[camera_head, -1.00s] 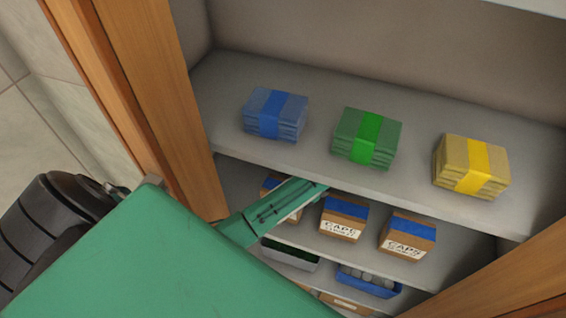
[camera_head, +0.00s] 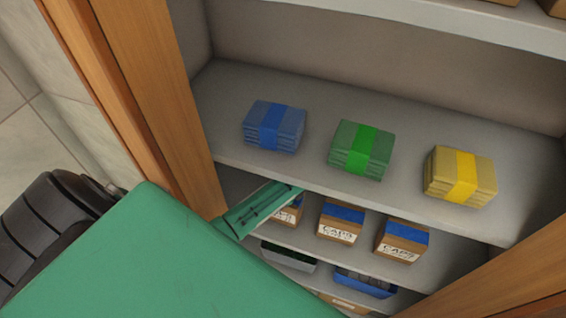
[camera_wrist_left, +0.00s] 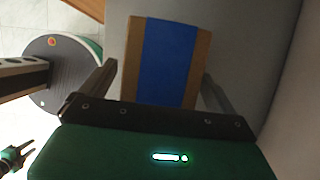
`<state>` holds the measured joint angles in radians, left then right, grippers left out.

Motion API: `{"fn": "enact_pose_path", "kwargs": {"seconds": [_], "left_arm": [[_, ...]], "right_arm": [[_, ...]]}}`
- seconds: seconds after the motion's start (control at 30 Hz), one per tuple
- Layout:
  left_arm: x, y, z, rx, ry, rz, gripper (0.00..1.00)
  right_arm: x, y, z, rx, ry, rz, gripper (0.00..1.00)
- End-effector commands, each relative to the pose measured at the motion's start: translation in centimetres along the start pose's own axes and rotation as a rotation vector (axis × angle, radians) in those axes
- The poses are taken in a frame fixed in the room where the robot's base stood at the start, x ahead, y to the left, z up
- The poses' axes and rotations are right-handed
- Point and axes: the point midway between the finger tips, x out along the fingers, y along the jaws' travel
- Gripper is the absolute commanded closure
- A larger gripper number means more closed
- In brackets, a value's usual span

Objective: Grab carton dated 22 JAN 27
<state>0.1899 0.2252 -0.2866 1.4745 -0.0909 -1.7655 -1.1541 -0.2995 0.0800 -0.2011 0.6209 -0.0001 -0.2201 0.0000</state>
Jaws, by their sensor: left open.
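Three brown cartons with blue tops and white labels stand on the second shelf in the head view: a left one (camera_head: 290,214), a middle one (camera_head: 341,223) and a right one (camera_head: 402,240). The dates are too small to read. My green left arm reaches in under the top shelf and partly covers the left carton. In the left wrist view my left gripper (camera_wrist_left: 158,73) is open, with a blue-banded carton (camera_wrist_left: 119,78) between its fingers; a grip is not visible. What looks like my right gripper (camera_wrist_left: 24,152) shows small at the lower left.
Blue (camera_head: 274,126), green (camera_head: 361,150) and yellow (camera_head: 459,176) banded stacks stand on the shelf above. Below the cartons are a grey bin (camera_head: 288,257) and a blue bin (camera_head: 365,282). Wooden cabinet sides (camera_head: 150,90) bound the opening.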

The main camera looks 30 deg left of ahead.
Motion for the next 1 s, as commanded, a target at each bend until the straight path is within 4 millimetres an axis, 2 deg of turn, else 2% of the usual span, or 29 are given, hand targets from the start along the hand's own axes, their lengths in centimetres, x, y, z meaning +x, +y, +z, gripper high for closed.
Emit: {"fn": "enact_pose_path", "kwargs": {"seconds": [0.5,0.77,0.87,1.0], "left_arm": [[0.4,0.0,-0.21,0.001,0.0,0.0,0.06],[0.43,0.0,-0.22,0.001,0.0,0.0,0.06],[0.43,-0.01,-0.21,0.0,0.0,0.0,0.22],[0.43,-0.01,-0.21,0.0,0.0,0.0,0.5]], "right_arm": [[0.0,0.36,0.13,0.0,-0.002,0.004,0.64],[0.01,-0.08,0.06,0.002,-0.001,-0.001,0.64],[0.02,-0.33,0.02,0.004,-0.001,-0.003,0.64],[0.02,-0.4,0.01,0.004,-0.001,-0.004,0.64]]}}
